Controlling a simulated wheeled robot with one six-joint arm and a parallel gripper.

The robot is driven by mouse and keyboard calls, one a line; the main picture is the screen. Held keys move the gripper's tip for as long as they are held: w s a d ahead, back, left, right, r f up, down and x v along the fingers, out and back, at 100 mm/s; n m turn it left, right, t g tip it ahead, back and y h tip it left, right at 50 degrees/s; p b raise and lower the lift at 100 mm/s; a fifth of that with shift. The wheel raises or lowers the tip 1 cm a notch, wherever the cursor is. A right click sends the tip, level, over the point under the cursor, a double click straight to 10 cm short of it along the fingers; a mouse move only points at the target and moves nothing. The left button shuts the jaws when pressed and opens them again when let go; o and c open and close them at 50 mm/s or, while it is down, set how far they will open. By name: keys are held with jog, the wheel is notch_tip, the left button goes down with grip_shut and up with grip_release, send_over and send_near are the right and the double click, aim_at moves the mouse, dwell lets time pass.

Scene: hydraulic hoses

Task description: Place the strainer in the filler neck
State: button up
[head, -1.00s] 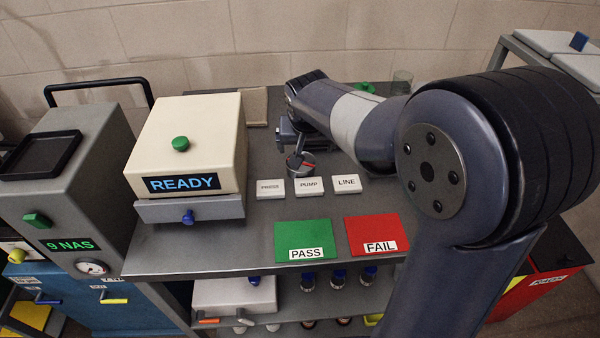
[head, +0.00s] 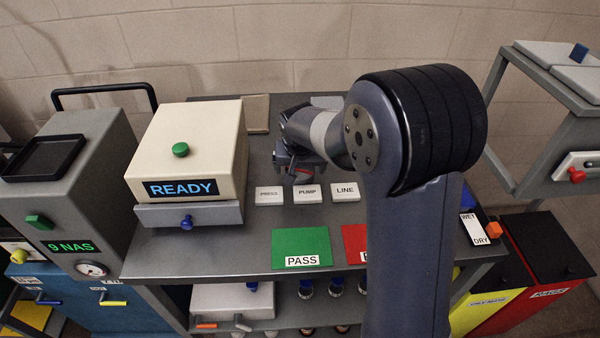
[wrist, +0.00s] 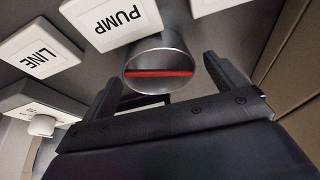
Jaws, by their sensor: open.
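A round, open-mouthed metal cup with a red bar across it (wrist: 158,66) stands behind the PUMP tile; in the head view only a bit of it shows (head: 304,178) under my gripper. I cannot tell whether it is the strainer or another part. My gripper (wrist: 162,78) is open, one finger on each side of the cup in the wrist view, with nothing held; whether the fingers touch it is unclear. In the head view my gripper (head: 298,162) is low over the bench behind the tiles. I cannot make out a filler neck.
The PRESS (head: 269,196), PUMP (head: 308,193) and LINE (head: 345,191) tiles lie close in front of my gripper. A cream READY box (head: 190,140) stands left. The green PASS mat (head: 301,243) is clear; my arm partly hides the red FAIL mat (head: 355,240).

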jog(key=shift+x, duration=0.75)
jog(key=shift+c, duration=0.2)
jog(key=c, duration=1.1)
